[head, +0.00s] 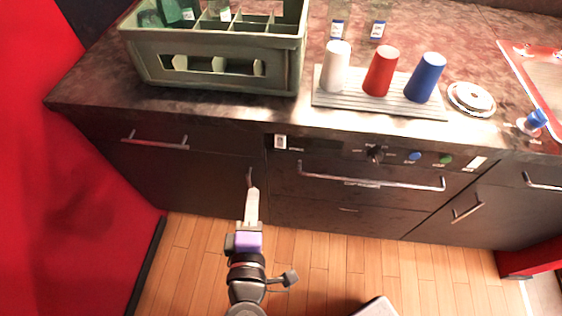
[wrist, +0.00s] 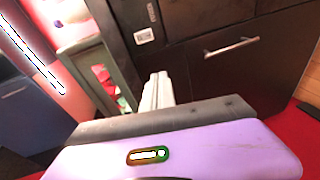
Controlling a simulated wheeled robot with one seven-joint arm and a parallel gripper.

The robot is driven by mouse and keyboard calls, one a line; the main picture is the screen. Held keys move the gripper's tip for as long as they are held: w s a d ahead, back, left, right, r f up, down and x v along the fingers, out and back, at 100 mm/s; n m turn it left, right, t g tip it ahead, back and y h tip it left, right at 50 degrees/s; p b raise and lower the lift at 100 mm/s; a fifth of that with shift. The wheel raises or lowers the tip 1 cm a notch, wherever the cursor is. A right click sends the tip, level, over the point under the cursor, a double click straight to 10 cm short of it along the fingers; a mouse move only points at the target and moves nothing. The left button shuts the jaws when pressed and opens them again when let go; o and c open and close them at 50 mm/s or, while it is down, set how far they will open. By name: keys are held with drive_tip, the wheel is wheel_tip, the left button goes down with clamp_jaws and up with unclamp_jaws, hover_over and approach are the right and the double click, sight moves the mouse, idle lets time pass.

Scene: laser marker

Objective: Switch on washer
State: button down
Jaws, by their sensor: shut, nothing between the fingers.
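The washer (head: 345,208) is a dark built-in front under the counter, with a long metal handle (head: 370,182). My gripper (head: 252,192) is shut and empty, in front of the cabinetry at the washer's left edge, below and left of the controls. The buttons do not show there.
A green crate (head: 215,45) with bottles stands on the counter (head: 90,85). White (head: 336,66), red (head: 381,70) and blue (head: 425,77) cups stand on a ribbed tray (head: 340,100). A sink (head: 540,80) is at right. A red wall (head: 60,200) bounds the left.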

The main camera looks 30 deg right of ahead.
sight(280, 147)
drive_tip(key=s+d+h, duration=0.1)
drive_tip(key=s+d+g+h, duration=0.1)
drive_tip(key=d, duration=0.1)
drive_tip(key=shift+r+m, duration=0.15)
drive_tip(key=shift+m, duration=0.25)
drive_tip(key=p+x, duration=0.1)
drive_tip(key=x, duration=1.3)
drive_tip(key=shift+f+b, duration=0.25)
drive_tip(key=shift+b, duration=0.05)
